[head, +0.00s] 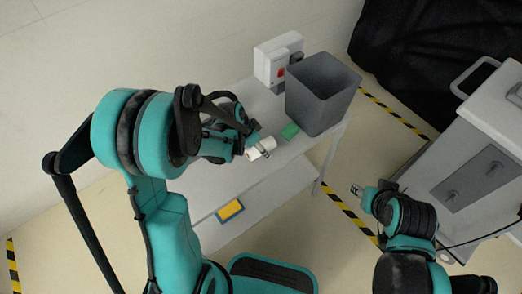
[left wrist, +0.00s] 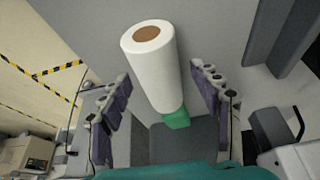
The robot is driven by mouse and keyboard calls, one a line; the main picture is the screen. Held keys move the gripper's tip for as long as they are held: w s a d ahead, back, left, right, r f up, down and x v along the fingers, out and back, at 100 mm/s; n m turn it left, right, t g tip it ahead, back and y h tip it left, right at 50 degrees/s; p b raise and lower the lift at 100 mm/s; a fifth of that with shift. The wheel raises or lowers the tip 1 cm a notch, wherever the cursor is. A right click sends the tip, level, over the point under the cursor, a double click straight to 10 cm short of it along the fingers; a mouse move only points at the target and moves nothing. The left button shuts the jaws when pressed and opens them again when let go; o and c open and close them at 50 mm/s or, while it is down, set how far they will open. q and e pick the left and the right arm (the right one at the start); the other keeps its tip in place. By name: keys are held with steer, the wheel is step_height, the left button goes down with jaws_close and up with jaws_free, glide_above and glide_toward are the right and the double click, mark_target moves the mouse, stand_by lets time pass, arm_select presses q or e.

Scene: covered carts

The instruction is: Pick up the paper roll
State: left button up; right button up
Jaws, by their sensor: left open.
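The white paper roll (head: 261,149) lies on the top of a light grey cart in the head view, at the fingertips of my left gripper (head: 250,143). In the left wrist view the paper roll (left wrist: 155,68) shows its brown core end and extends between the two fingers of my left gripper (left wrist: 158,95). The fingers are spread, with a visible gap on both sides of the roll. My right gripper (head: 357,190) is out to the right over the floor, well away from the roll; its fingers are too small to read.
A green block (head: 290,131) lies just beyond the roll, beside a dark grey bin (head: 322,92). A white box with a red part (head: 279,62) stands behind. A yellow sponge-like item (head: 230,210) is on a lower surface. A grey cart (head: 475,170) stands at right.

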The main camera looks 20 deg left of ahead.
arm_select(q)
steer(key=shift+f, duration=0.2)
stand_by(0.6)
steer(key=c, duration=1.3)
